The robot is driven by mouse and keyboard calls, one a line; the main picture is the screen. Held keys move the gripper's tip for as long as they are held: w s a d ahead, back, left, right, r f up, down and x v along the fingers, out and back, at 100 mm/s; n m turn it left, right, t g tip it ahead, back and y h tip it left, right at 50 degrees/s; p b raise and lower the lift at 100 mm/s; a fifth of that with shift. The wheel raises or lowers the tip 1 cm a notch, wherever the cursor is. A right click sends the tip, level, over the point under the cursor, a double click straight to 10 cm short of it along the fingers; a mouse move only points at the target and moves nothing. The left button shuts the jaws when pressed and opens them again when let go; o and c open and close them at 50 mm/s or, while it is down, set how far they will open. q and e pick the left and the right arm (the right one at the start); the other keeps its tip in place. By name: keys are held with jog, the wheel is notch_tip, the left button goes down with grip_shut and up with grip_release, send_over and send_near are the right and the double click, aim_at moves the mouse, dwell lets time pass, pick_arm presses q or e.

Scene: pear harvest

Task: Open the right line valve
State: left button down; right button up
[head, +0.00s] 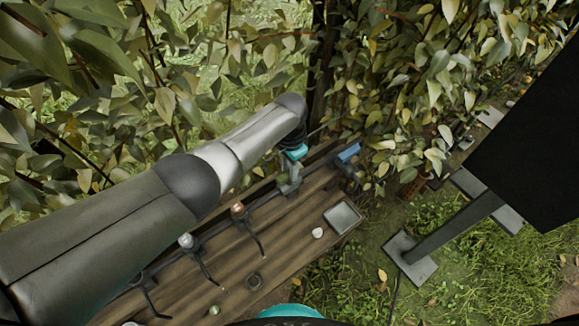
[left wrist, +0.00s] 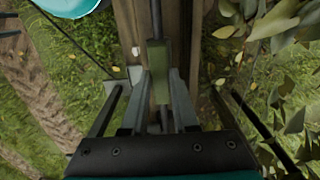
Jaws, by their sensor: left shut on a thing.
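My left gripper (head: 290,186) reaches down to the pipe line along the wooden plank table, near the table's far right end. In the left wrist view my left gripper (left wrist: 158,100) is shut on an olive-green piece, which looks like the right line valve's handle (left wrist: 159,86), with a finger on each side. A dark rod runs away from it. In the head view my gripper and arm largely hide this valve. A blue part (head: 348,153) sits on the line just right of my gripper. My right gripper is not in view.
Other fittings with hanging black tubes, such as a copper-topped one (head: 237,209) and a silver-topped one (head: 186,240), stand along the line. A grey tray (head: 343,216) and a small pale object (head: 318,232) lie on the table (head: 290,235). Leafy branches (head: 400,90) hang close by.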

pick_arm(q)
jog(key=c, duration=0.7)
grip_release()
jog(key=shift+r, duration=0.15)
jog(key=shift+r+p, duration=2.85)
jog(key=shift+r, duration=4.65)
